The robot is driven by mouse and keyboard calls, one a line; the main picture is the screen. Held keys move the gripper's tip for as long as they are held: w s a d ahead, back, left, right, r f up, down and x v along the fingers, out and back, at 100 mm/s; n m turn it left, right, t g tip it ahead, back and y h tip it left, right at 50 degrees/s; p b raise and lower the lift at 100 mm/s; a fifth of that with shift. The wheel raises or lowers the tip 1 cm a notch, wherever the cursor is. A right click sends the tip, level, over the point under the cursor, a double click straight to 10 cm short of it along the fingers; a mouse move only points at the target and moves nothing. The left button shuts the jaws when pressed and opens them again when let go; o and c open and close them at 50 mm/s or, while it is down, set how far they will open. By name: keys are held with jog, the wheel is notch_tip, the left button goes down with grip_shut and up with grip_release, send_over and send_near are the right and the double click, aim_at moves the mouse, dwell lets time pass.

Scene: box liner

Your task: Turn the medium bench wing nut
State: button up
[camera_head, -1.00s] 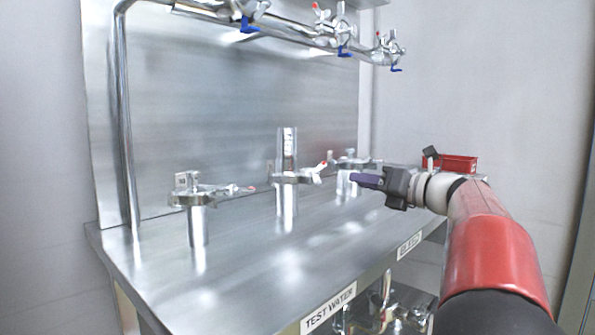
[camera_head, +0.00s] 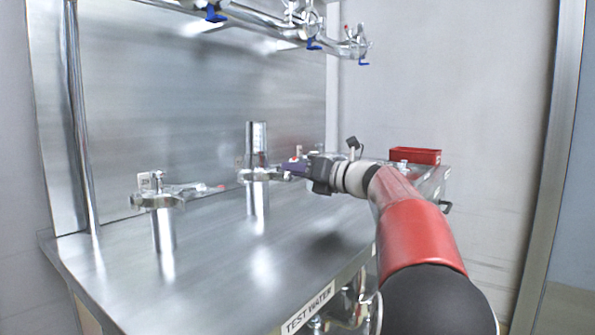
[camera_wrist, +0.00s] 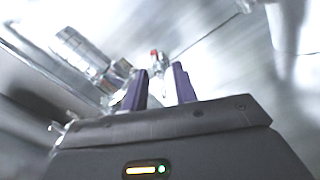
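The middle bench fitting (camera_head: 256,177) is a steel clamp on a short post, with a taller labelled cylinder behind it. Its wing nut (camera_head: 293,163) has a red mark and sits at the clamp's right side. My gripper (camera_head: 289,168) reaches in from the right, its purple fingers overlapping the wing nut in the head view. In the wrist view the two fingers (camera_wrist: 159,88) are apart, and the red-tipped wing nut (camera_wrist: 154,57) shows beyond them, near the gap. I cannot tell whether they touch it. The clamp (camera_wrist: 118,76) lies left of the fingers there.
Another clamped fitting (camera_head: 158,203) stands at the left of the bench. A third one at the right is mostly hidden behind my gripper. A red bin (camera_head: 415,155) sits at the far right. Overhead pipes with valves (camera_head: 313,40) run along the back panel. The front of the bench (camera_head: 230,290) is clear.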

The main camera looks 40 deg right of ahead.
grip_shut()
jog(key=shift+n, duration=0.3)
jog(key=shift+n+b, duration=0.65)
jog(key=shift+n, duration=2.15)
grip_release()
